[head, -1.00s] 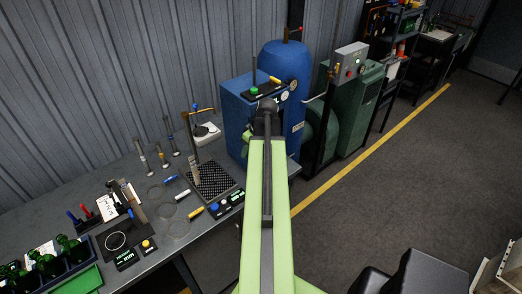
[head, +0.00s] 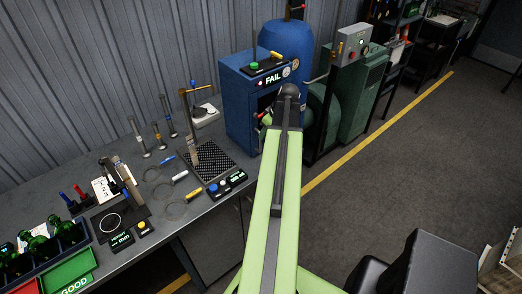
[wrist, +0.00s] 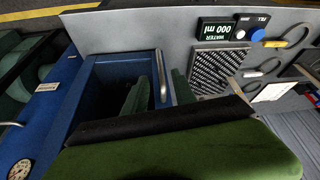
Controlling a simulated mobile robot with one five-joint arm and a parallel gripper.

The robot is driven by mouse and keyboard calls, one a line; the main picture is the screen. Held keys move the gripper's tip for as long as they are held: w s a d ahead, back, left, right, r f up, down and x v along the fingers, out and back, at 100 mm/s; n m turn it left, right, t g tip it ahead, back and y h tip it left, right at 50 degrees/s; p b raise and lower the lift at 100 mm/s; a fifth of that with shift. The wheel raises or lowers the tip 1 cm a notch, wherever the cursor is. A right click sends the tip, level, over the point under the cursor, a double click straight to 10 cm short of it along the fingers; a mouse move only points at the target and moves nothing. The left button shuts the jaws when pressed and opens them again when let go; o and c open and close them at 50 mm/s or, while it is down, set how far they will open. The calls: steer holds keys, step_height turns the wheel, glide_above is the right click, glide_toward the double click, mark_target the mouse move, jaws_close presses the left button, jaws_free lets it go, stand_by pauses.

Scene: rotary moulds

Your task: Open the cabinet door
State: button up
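A silver bar handle (wrist: 164,72) runs along the right edge of that area. My gripper (wrist: 166,90) has its two green fingers apart, one on each side of the handle's lower end; I cannot tell whether they touch it. In the head view my arm hides the gripper and much of the cabinet front. How far the door stands open is unclear.
The grey workbench (head: 205,215) at the left holds a perforated plate (head: 207,160), a stand, gauges and green bottles. A green machine (head: 360,90) with a grey control box stands right of the cabinet. The floor (head: 400,165) at the right is mostly clear.

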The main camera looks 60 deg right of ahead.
mark_target(260, 150)
steer(key=b+x, duration=0.6)
steer(key=x, duration=0.2)
steer(key=shift+f, duration=0.15)
jaws_close()
stand_by(0.9)
